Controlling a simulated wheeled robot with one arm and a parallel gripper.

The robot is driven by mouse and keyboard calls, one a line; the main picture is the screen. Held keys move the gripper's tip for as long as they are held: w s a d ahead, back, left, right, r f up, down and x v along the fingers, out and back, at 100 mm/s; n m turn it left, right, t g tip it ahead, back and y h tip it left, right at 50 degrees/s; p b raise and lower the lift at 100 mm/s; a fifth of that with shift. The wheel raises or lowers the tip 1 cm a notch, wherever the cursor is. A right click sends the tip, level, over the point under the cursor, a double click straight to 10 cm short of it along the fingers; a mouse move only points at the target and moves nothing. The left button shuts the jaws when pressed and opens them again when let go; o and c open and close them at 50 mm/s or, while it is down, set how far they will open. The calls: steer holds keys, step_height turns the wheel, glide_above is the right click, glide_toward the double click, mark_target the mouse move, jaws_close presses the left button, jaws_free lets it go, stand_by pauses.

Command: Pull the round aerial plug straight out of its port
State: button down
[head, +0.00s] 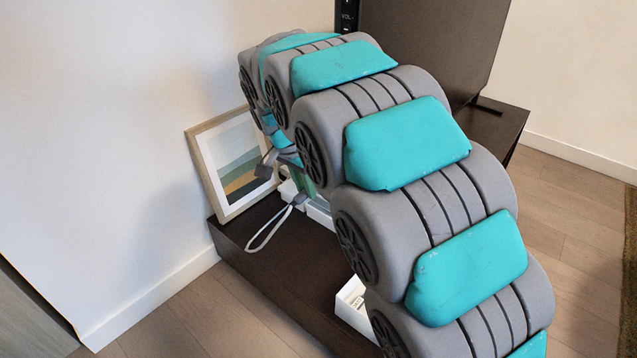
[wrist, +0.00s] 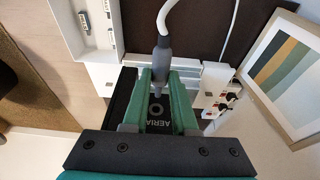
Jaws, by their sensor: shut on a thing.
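In the wrist view, my gripper (wrist: 160,74) has its two green fingers shut on the sides of a grey aerial plug (wrist: 162,55). A white cable (wrist: 166,15) leaves the plug toward the top of the picture. A black panel lettered AERIAL (wrist: 156,108), with a ring mark, shows between the fingers. The port opening is hidden, so I cannot tell how far the plug sits in it. In the head view my arm covers the gripper and most of the work area; a pale cable loop (head: 262,237) shows beside it on the bench.
A dark low bench (head: 285,275) stands by the wall, with a framed picture (head: 238,165) leaning there and a white box (head: 352,303) near its front. The wrist view shows white socket units (wrist: 215,90) at right and a white box with ports (wrist: 92,25) at upper left.

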mark_target(295, 202)
stand_by(0.3)
steer(key=shift+s+a+f+b, duration=0.1)
steer(key=shift+s+a+b, duration=0.3)
steer(key=shift+s+a, duration=0.35)
steer(key=shift+s+a+f+b, duration=0.1)
steer(key=shift+s+a+b, duration=0.35)
steer(key=shift+s, duration=0.4)
